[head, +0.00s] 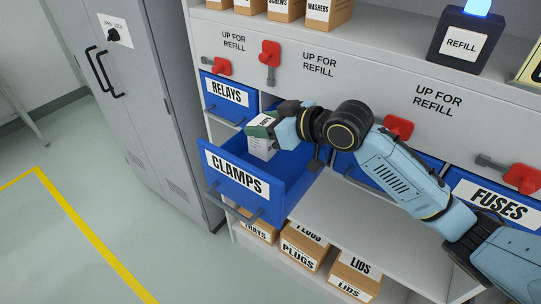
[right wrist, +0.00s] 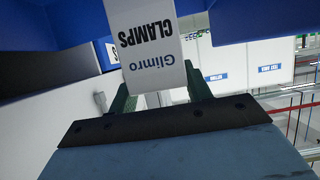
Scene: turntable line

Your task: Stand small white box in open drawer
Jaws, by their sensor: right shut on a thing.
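The small white box (head: 262,149) is in my right gripper (head: 263,130), inside or just over the open blue drawer marked CLAMPS (head: 232,178). The box looks roughly upright, below the fingers. I cannot tell whether its base touches the drawer floor. In the right wrist view the box (right wrist: 147,42) shows the print "Glimro CLAMPS" between the green fingers of the right gripper (right wrist: 158,92). The fingers are shut on it. My left gripper is not in view.
A blue RELAYS drawer (head: 228,94) sits behind the open drawer, and a FUSES drawer (head: 497,204) is at the right. Red levers (head: 269,54) stick out of the panel above. Cartons (head: 303,250) stand on the shelf below. A grey cabinet (head: 135,85) stands at the left.

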